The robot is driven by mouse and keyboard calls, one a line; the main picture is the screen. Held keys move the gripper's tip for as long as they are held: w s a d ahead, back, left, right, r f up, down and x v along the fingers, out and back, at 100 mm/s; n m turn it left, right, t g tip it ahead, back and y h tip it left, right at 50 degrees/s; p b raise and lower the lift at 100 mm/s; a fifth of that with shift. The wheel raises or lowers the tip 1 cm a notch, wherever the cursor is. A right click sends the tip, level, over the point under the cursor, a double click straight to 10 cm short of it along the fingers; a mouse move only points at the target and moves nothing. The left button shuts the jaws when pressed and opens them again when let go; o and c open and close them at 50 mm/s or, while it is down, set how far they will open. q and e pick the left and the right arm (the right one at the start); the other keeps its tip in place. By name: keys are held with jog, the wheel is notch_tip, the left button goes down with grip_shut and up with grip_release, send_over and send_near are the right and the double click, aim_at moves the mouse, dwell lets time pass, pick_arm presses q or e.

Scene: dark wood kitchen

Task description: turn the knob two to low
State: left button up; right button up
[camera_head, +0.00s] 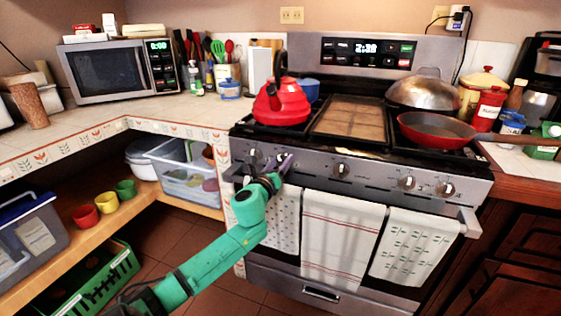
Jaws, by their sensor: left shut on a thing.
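The stove (370,180) has a row of knobs along its steel front panel. The second knob from the left (283,157) is mostly hidden by my left gripper (282,164). The green left arm comes up from the lower left, and its gripper is shut on this knob. The knob's marks and exact angle are too small to read. The leftmost knob (255,156) sits just left of the gripper. The middle knob (341,170) and two knobs to the right (406,182) are free. My right gripper is not in view.
A red kettle (282,103) and a red pan (435,130) stand on the stovetop. Several towels (342,235) hang from the oven handle below the knobs. A shelf with a clear plastic bin (190,180) is left of the stove.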

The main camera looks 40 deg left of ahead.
pick_arm(q)
jog(key=n+p, duration=0.1)
jog(key=n, duration=0.4)
jog(key=shift+n, duration=0.4)
jog(key=n+p, duration=0.1)
jog(key=n, duration=0.3)
jog(key=shift+f, duration=0.1)
jog(key=n+p, duration=0.2)
jog(key=n, duration=0.4)
jog(key=shift+f+n, duration=0.1)
jog(key=shift+n, duration=0.3)
jog(key=n+p, duration=0.1)
jog(key=n, duration=0.1)
jog(key=n+p, duration=0.1)
jog(key=n, duration=0.2)
jog(key=shift+f+n+p, duration=0.2)
jog(key=shift+n+p, duration=0.1)
jog(key=shift+p, duration=0.1)
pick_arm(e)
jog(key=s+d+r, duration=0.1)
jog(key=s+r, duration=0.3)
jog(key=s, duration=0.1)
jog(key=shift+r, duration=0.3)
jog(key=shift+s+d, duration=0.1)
pick_arm(q)
jog(key=o, duration=1.4)
jog(key=shift+c, duration=0.2)
